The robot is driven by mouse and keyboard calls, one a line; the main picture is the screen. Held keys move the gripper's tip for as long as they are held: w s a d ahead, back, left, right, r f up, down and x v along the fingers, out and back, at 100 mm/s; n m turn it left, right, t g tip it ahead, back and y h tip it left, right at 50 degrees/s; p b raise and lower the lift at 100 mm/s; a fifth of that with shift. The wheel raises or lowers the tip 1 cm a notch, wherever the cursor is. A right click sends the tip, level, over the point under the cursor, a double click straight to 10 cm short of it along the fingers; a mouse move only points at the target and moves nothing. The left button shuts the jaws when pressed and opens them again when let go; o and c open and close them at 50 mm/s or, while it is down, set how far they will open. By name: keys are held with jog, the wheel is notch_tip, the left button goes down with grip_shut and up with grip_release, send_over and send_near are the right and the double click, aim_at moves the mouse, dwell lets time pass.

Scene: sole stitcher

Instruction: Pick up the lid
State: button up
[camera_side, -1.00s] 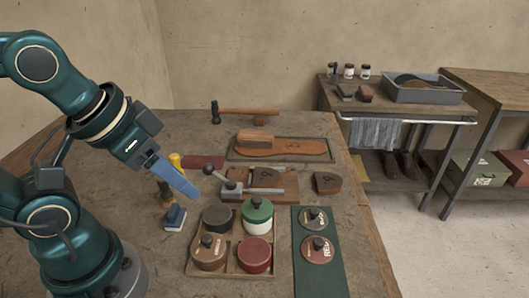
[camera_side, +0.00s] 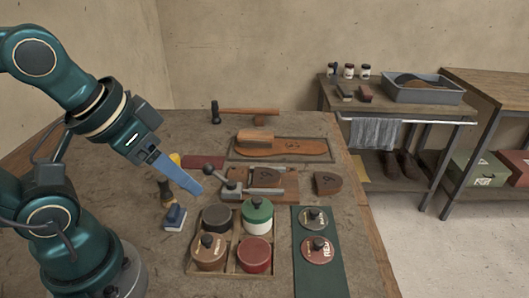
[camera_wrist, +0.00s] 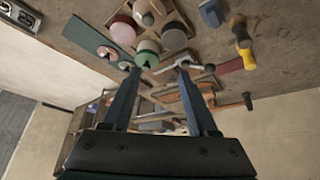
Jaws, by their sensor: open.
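Two round lids with dark knobs lie on a dark green mat (camera_side: 318,275): a grey-brown lid (camera_side: 316,224) at the back and a reddish-brown lid labelled RED (camera_side: 322,257) in front. My gripper (camera_side: 201,192) hovers behind and left of the tray. In the wrist view my gripper (camera_wrist: 159,68) is open, with nothing between its fingers.
A metal clamp (camera_side: 252,190), a shoe sole (camera_side: 290,146) and a hammer (camera_side: 250,111) lie farther back. A cart (camera_side: 400,108) stands beyond the bench's right side.

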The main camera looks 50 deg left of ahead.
jog(key=w+r, duration=0.5)
jog(key=w, duration=0.2)
jog(key=g, duration=0.4)
send_over(314, 210)
jog(key=f, duration=1.4)
jog(key=shift+s+f, duration=0.35)
jog(key=shift+f, duration=0.05)
jog(key=shift+w+f, duration=0.15)
jog(key=shift+f, duration=1.15)
jog(key=shift+w+f, duration=0.15)
jog(key=shift+f, duration=1.1)
grip_shut()
